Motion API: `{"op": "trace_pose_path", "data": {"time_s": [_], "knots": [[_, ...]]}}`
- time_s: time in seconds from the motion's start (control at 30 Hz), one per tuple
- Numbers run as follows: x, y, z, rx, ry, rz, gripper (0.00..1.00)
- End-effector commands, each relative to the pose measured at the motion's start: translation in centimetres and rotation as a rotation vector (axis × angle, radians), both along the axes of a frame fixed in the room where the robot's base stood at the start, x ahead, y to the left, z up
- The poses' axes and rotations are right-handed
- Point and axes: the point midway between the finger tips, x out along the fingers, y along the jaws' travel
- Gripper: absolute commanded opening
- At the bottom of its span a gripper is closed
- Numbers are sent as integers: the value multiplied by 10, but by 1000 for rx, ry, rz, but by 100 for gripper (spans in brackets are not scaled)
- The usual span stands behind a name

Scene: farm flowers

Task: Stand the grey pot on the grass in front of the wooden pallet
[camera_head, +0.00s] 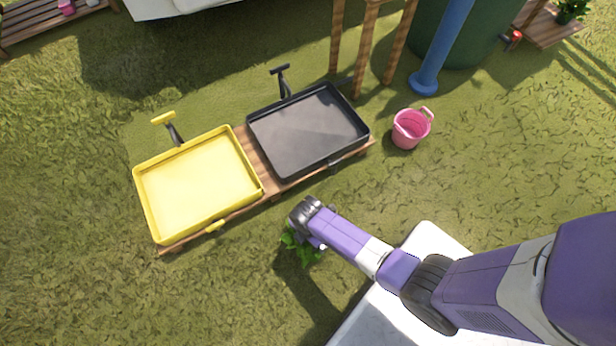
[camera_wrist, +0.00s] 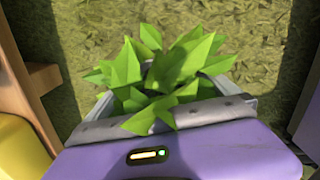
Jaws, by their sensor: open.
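A leafy green plant (camera_wrist: 160,75) fills the middle of the wrist view, right at my gripper. Grey edges show on both sides of its leaves; the grey pot (camera_wrist: 231,84) is mostly hidden by leaves and gripper. In the head view only green leaves (camera_head: 300,250) show below my gripper (camera_head: 303,232), over the grass just in front of the wooden pallet (camera_head: 248,155). My gripper is open around or beside the pot; I cannot tell whether it touches it. The pallet's edge also shows at the left of the wrist view (camera_wrist: 42,78).
A yellow tray (camera_head: 200,185) and a black tray (camera_head: 308,130) lie on the pallet. A pink bucket (camera_head: 410,129) stands right of it, near a blue post (camera_head: 440,50) and wooden legs (camera_head: 367,50). Grass in front of the pallet is open to the left.

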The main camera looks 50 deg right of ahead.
Motion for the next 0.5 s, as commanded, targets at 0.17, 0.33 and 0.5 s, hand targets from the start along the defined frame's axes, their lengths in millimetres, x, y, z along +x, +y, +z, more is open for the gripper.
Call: {"op": "trace_pose_path", "data": {"time_s": [0.17, 0.33, 0.5], "knots": [[0, 0, 45, 0, -2, -1, 99], [-1, 0, 76, 0, -1, 0, 99], [0, 0, 96, 0, -1, 0, 99]]}}
